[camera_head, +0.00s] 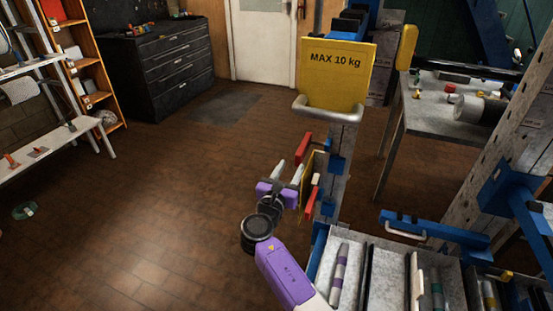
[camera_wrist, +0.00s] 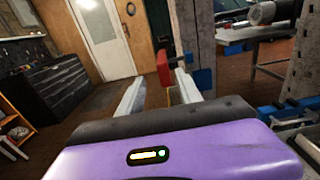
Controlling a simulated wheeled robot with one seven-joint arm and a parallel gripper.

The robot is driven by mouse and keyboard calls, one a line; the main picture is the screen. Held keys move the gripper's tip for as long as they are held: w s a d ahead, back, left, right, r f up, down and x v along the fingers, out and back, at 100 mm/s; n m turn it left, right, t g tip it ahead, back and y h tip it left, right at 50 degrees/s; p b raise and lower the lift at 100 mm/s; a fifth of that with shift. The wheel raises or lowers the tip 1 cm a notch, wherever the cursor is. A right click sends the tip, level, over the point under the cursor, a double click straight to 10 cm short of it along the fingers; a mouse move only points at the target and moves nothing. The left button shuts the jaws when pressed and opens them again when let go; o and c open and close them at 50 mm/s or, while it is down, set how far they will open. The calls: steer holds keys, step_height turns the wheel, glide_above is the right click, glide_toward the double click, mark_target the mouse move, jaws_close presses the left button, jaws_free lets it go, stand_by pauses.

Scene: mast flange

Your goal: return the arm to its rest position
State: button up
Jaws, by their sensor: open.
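My gripper (camera_head: 288,172) is at the end of my purple arm, low in the middle of the head view, just left of a grey upright post (camera_head: 346,165). Its two pale fingers are apart, and nothing shows held between them. In the wrist view, my gripper (camera_wrist: 160,92) has its fingers spread, with floor visible between them. A red part (camera_head: 303,148) and a lower red part (camera_head: 312,203) show beside a yellow plate close to the fingers. A red block (camera_wrist: 164,68) shows beyond the fingertips in the wrist view; I cannot tell whether anything touches.
A yellow "MAX 10 kg" sign (camera_head: 336,75) stands above a pale curved bar. A grey tray (camera_head: 385,275) with several rods is at lower right. A workbench (camera_head: 455,105) is behind right, and a black drawer cabinet (camera_head: 160,65) is back left.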

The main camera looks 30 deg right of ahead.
steer(key=w+a+f+m+t+y, duration=0.1)
steer(key=a+m+t+y, duration=0.3)
steer(key=a+m+y, duration=0.25)
steer(key=s+a+f+m+t+y, duration=0.1)
steer(key=s+a+f+m+y, duration=0.1)
steer(key=s+a+m+y, duration=0.3)
steer(key=s+a+f+m+t, duration=0.1)
steer(key=s+a+f+m, duration=0.15)
steer(key=s, duration=0.55)
steer(key=s+a+r+m+y, duration=0.1)
steer(key=s+m, duration=0.3)
steer(key=s, duration=0.8)
steer(key=s+a+r+m+g, duration=0.1)
steer(key=s+r+m, duration=0.2)
steer(key=s, duration=1)
steer(key=s+a+r+m+g+y, duration=0.1)
steer(key=s+r+m, duration=0.2)
steer(key=s, duration=1)
steer(key=shift+a+m+y, duration=0.35)
steer(key=shift+m, duration=0.45)
